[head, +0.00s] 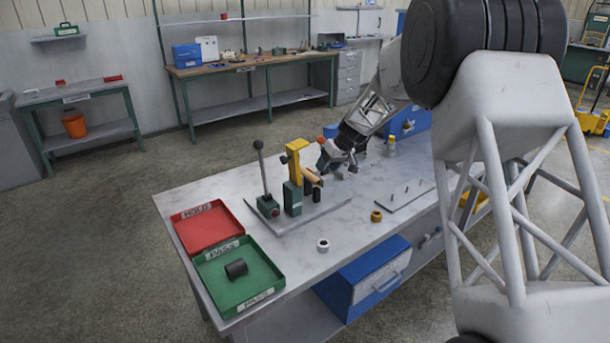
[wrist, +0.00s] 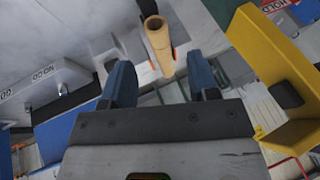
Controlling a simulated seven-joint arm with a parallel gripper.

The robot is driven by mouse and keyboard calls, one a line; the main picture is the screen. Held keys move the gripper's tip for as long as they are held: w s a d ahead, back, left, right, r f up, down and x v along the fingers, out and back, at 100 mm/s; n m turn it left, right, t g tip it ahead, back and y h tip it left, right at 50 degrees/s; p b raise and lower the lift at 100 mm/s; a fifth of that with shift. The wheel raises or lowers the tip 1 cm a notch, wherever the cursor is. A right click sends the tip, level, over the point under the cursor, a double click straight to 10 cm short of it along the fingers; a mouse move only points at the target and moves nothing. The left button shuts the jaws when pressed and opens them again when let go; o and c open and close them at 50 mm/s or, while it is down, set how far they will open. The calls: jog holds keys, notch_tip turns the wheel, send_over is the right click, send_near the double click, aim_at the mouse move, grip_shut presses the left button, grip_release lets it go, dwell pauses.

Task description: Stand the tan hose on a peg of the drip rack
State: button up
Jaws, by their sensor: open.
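The tan hose (head: 312,177) is a short tube beside the yellow-topped fixture (head: 293,160) on the table. In the wrist view the tan hose (wrist: 160,48) shows its open end, and its lower part lies between my blue fingers with a gap on each side. My gripper (head: 335,160) is open, close to the hose at the right of the fixture; it also shows in the wrist view (wrist: 162,78). The drip rack (head: 400,197) is a flat plate with several thin upright pegs, to the right on the table. No hose shows on its pegs.
The fixture's yellow bracket (wrist: 275,75) is close at the right in the wrist view. A lever (head: 263,180) stands left of it. A green tray (head: 215,268) holds a dark hose (head: 236,268); a red tray (head: 200,232) is empty. A white ring (head: 322,245) and brown ring (head: 376,216) lie in front.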

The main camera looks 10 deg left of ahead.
aim_at(317, 179)
jog(key=shift+x, duration=1.3)
jog(key=shift+x, duration=2.6)
jog(key=c, duration=0.9)
jog(key=shift+r, duration=0.15)
jog(key=shift+r, duration=0.6)
jog(key=shift+c, duration=0.4)
notch_tip(317, 179, up, 17)
jog(key=shift+f, duration=0.25)
jog(key=shift+s, duration=0.1)
